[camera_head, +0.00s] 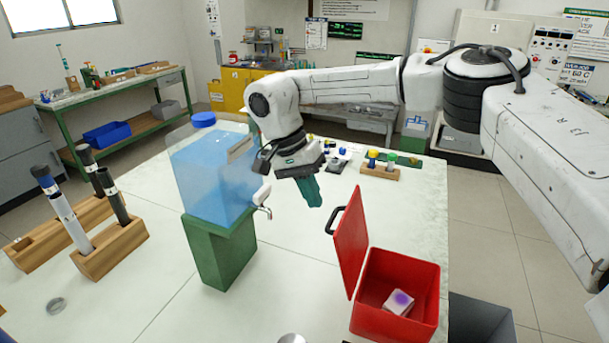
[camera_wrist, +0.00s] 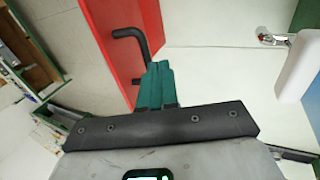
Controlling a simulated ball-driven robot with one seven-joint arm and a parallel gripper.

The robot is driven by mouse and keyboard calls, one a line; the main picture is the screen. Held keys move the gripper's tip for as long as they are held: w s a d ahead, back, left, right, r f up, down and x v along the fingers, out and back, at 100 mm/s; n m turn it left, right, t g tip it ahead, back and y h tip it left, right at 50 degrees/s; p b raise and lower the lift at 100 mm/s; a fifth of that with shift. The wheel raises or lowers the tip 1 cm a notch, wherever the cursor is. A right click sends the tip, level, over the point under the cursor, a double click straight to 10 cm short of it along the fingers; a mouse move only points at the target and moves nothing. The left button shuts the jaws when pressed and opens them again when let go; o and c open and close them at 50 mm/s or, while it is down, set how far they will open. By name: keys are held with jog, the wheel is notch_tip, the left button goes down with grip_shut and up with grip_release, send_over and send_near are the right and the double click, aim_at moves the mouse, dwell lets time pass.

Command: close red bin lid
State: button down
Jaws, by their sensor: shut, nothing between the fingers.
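The red bin (camera_head: 410,262) stands near the table's right edge. Its red lid (camera_head: 350,240) is open, standing up along the bin's left side, with a black handle (camera_head: 334,220) on its left face. A white block with a purple spot (camera_head: 398,301) lies inside. My gripper (camera_head: 315,203) is above the table, up and left of the lid in the head view. In the wrist view my gripper (camera_wrist: 157,66) has its green fingers together, empty, beside the black handle (camera_wrist: 138,44) and in front of the red lid (camera_wrist: 118,30). Whether they touch cannot be told.
A blue water tank (camera_head: 212,180) with a tap sits on a green stand (camera_head: 222,250) left of my gripper. Wooden racks (camera_head: 110,252) with tubes stand at the left. A small block with coloured knobs (camera_head: 380,172) lies behind. The table between stand and bin is mostly clear.

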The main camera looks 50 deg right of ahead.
jog(key=shift+x, duration=1.8)
jog(key=shift+s+r, duration=0.1)
jog(key=shift+s, duration=0.05)
